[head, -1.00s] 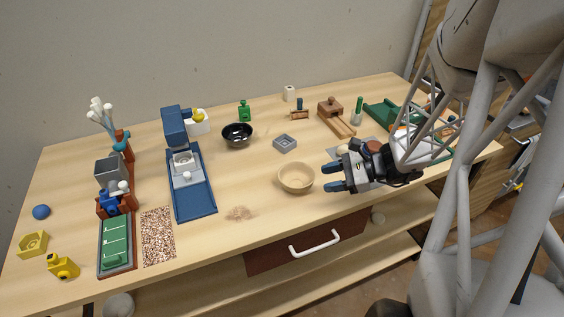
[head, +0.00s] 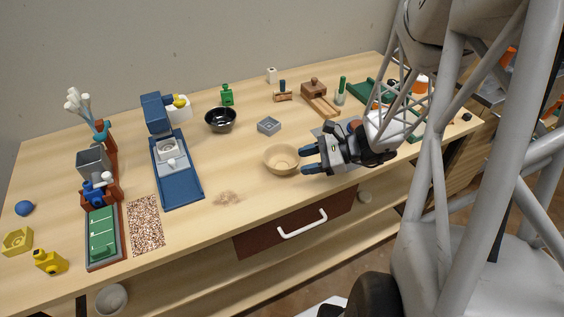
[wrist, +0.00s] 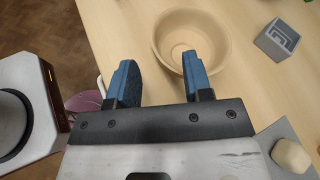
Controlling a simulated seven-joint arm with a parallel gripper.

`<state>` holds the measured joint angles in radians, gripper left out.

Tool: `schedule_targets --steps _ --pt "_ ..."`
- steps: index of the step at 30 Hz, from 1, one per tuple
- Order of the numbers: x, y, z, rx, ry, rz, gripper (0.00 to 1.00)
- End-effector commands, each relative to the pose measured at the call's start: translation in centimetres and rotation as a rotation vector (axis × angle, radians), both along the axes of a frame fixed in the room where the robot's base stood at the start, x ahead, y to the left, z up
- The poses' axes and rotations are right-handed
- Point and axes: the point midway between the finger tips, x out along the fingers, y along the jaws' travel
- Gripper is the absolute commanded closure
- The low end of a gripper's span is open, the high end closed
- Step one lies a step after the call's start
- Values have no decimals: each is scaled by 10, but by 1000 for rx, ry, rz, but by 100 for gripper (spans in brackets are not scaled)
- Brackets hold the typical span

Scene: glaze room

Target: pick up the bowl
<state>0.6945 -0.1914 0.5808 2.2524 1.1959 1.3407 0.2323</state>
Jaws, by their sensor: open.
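A tan bowl (head: 282,160) stands upright on the table near its front edge. It also shows in the wrist view (wrist: 178,28), empty. My gripper (head: 306,161) is just right of it in the head view, blue fingers apart and nothing between them to see. In the wrist view, the right finger of my gripper (wrist: 158,64) overlaps the bowl's near rim and the left finger lies outside the bowl. I cannot tell whether a finger touches it. A second bowl, black and glossy (head: 221,121), stands farther back to the left.
A grey square block (head: 268,126) sits behind the tan bowl. A blue slide-like device (head: 177,178) and a speckled mat (head: 146,224) are to the left. A brown drawer with a white handle (head: 302,224) is below the front edge.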

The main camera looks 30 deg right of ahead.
Motion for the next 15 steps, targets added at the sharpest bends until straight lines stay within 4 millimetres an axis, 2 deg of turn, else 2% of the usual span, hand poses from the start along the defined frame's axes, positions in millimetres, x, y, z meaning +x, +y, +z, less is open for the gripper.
schedule_targets --steps 15 --pt "2 5 -2 1 0 1 54"
